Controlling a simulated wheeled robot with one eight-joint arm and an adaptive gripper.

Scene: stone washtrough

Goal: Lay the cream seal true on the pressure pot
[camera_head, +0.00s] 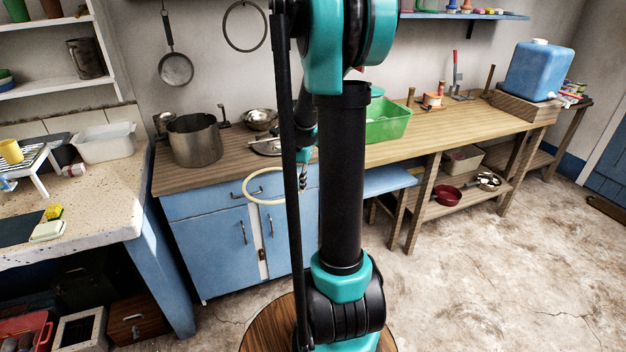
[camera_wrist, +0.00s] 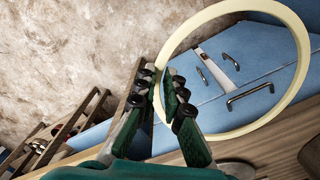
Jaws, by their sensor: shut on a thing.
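The cream seal (camera_head: 244,188) is a thin pale ring. My gripper (camera_head: 302,183) is shut on one side of its rim and holds it in the air in front of the blue cabinet. In the wrist view the seal (camera_wrist: 302,45) reaches out to the right from my fingertips (camera_wrist: 165,92), with cabinet doors showing through it. A metal pot (camera_head: 197,142), apparently the pressure pot, stands open and upright on the wooden counter, left of and beyond the seal. The seal and the pot are apart. My arm hides part of the counter.
The counter (camera_head: 440,130) carries a metal bowl (camera_head: 259,119) and a green bin (camera_head: 385,122). A dark ring (camera_head: 245,26) and a pan (camera_head: 175,68) hang on the wall. The stone worktop (camera_head: 100,200) is at the left. Floor at the right is clear.

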